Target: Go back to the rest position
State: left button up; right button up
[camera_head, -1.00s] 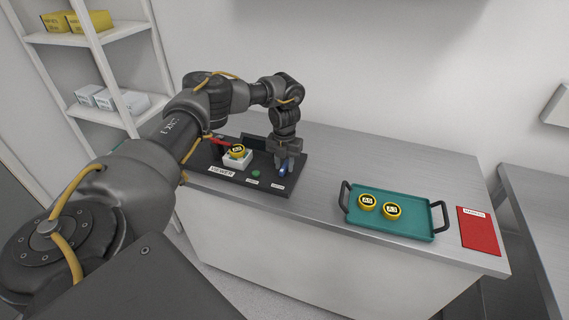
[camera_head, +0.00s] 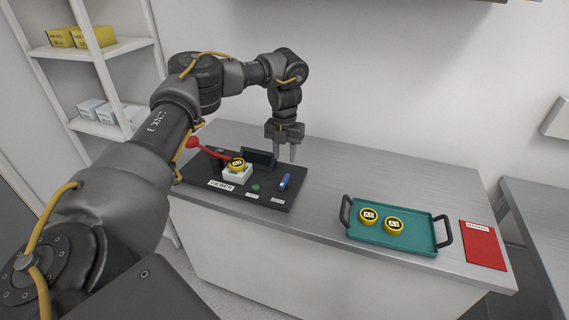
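My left gripper (camera_head: 285,152) is above the back right part of the black viewer base (camera_head: 225,196), fingers pointing down and apart, with nothing between them. The viewer base carries a white block with a yellow labelled disc (camera_head: 237,164) on it, a red-knobbed lever (camera_head: 210,150), a small dark screen (camera_head: 259,158), a green button (camera_head: 255,188) and a blue switch (camera_head: 285,181). The gripper is apart from all of these. My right gripper is not in view.
A teal tray (camera_head: 395,240) with black handles holds yellow discs A5 (camera_head: 368,216) and A3 (camera_head: 394,224). A red labelled mat (camera_head: 482,246) lies at the right end of the grey counter (camera_head: 400,180). Shelves (camera_head: 85,55) with boxes stand at left. The counter's middle is clear.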

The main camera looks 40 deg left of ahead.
pick_arm(q)
jog(key=shift+r, duration=0.3)
dwell(0.4)
